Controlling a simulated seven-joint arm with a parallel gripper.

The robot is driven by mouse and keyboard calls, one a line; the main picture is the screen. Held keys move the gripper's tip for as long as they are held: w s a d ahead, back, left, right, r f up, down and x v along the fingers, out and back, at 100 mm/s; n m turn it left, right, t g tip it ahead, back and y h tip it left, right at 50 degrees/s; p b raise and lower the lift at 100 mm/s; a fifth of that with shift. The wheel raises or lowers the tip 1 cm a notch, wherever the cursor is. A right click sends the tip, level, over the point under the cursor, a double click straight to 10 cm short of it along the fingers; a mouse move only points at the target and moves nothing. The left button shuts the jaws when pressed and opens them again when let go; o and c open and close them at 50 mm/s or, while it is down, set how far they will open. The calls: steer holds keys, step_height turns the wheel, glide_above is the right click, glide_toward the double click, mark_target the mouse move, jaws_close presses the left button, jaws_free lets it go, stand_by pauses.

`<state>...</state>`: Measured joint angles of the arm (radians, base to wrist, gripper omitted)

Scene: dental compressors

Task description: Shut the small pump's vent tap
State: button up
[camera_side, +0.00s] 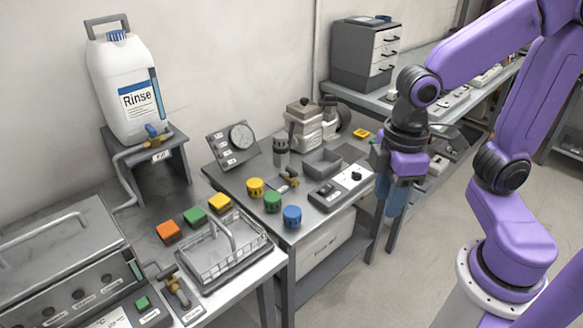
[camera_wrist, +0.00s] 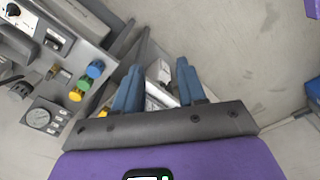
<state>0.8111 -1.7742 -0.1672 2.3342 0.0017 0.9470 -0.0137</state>
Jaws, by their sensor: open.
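A small beige and grey pump (camera_side: 303,122) stands at the back of the middle bench in the side view. A brass tap with a dark handle (camera_side: 289,180) sits in front of it, behind the coloured knobs; I cannot tell whether this is the pump's vent tap or how its handle is set. A small brass fitting also shows at the left of the wrist view (camera_wrist: 22,89). My gripper (camera_side: 394,208) points down past the bench's right end, clear of pump and tap. In the wrist view its blue fingers (camera_wrist: 158,72) are apart with nothing between them.
Yellow, green and blue knobs (camera_side: 272,202) line the bench front. A Rinse jug (camera_side: 126,85) and wire basket (camera_side: 222,250) are left.

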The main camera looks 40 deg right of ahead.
steer(key=w+a+m, duration=0.3)
steer(key=w, duration=1)
steer(key=m, duration=0.8)
glide_above(292, 170)
step_height(292, 170, down, 8)
step_height(292, 170, down, 17)
steer(key=shift+f, duration=0.15)
jaws_close()
